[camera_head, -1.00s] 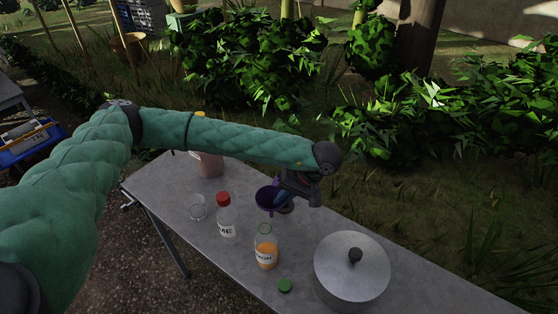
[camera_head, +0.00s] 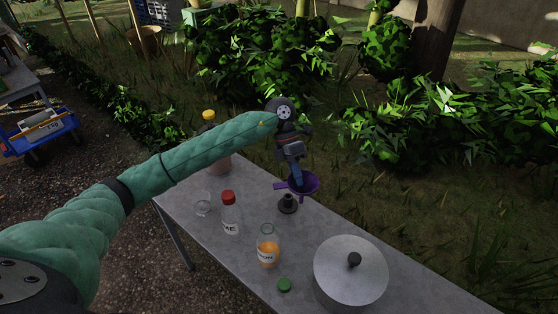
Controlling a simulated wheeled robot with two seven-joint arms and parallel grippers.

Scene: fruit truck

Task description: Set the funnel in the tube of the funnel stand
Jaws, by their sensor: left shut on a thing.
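A purple funnel (camera_head: 309,185) is held by my left gripper (camera_head: 297,182), which is shut on its near left side, seemingly at the rim or handle. The funnel is above the table, mouth up and a little tilted. The dark funnel stand (camera_head: 287,204) stands on the table just below and slightly left of the funnel. Its short tube points up. The funnel appears apart from the stand, though its spout is hard to make out. My right gripper is not in view.
On the grey table (camera_head: 225,262) stand a red-capped bottle (camera_head: 231,214), an open jar with orange contents (camera_head: 267,248), a small glass (camera_head: 203,208), a green lid (camera_head: 284,285) and a lidded metal pot (camera_head: 350,272). A yellow-capped bottle (camera_head: 209,117) stands behind my left arm.

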